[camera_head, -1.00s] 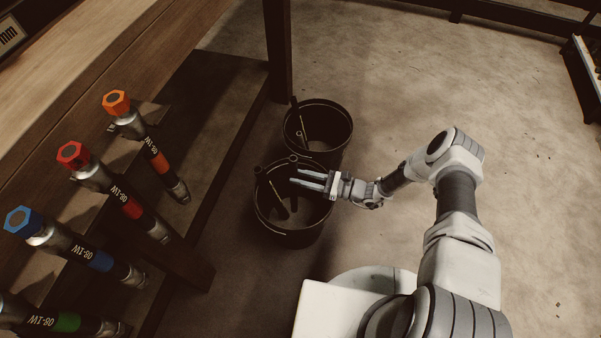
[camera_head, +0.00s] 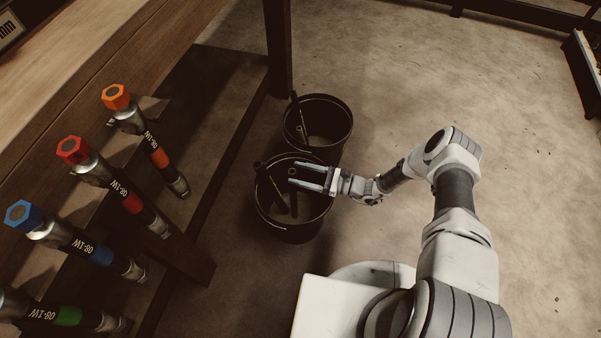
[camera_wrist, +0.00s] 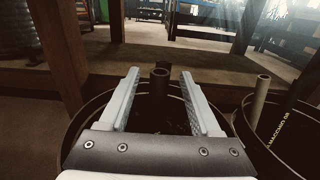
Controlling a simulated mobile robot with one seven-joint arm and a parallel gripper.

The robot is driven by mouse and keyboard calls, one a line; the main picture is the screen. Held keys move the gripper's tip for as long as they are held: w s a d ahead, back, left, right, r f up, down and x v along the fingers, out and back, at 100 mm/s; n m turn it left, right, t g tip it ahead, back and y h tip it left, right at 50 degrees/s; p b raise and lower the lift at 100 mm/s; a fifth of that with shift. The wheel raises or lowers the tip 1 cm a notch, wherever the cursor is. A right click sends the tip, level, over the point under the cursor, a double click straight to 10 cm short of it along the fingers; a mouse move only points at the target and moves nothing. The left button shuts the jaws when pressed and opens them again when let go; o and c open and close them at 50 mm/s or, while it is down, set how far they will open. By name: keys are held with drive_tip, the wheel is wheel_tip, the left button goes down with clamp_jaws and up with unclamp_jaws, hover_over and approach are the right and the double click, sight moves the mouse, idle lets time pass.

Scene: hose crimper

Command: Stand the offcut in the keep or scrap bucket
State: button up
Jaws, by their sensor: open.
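My gripper (camera_head: 292,175) is open over the near dark bucket (camera_head: 288,232), its fingers apart. A dark hose offcut (camera_wrist: 159,88) stands roughly upright between the fingers in the wrist view, with a gap on each side. Its round open end also shows by the fingertips in the head view (camera_head: 292,171). Its lower part is inside the bucket, partly hidden by my gripper in the wrist view. Another dark piece (camera_head: 263,178) leans against the left side of the same bucket. The far bucket (camera_head: 330,152) stands just behind, with a piece (camera_head: 298,112) leaning at its left side.
A wooden bench (camera_head: 150,50) with a lower shelf runs along the left. The bench leg (camera_head: 280,60) is close to the far bucket. The concrete floor (camera_head: 400,90) to the right is clear.

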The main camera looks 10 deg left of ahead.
drive_tip(key=shift+d, duration=0.1)
drive_tip(key=s+d+p, duration=0.1)
drive_tip(key=d+p, duration=0.1)
drive_tip(key=d, duration=1.5)
drive_tip(key=shift+s, duration=0.2)
drive_tip(key=shift+d+r, duration=0.1)
drive_tip(key=shift+r, duration=0.05)
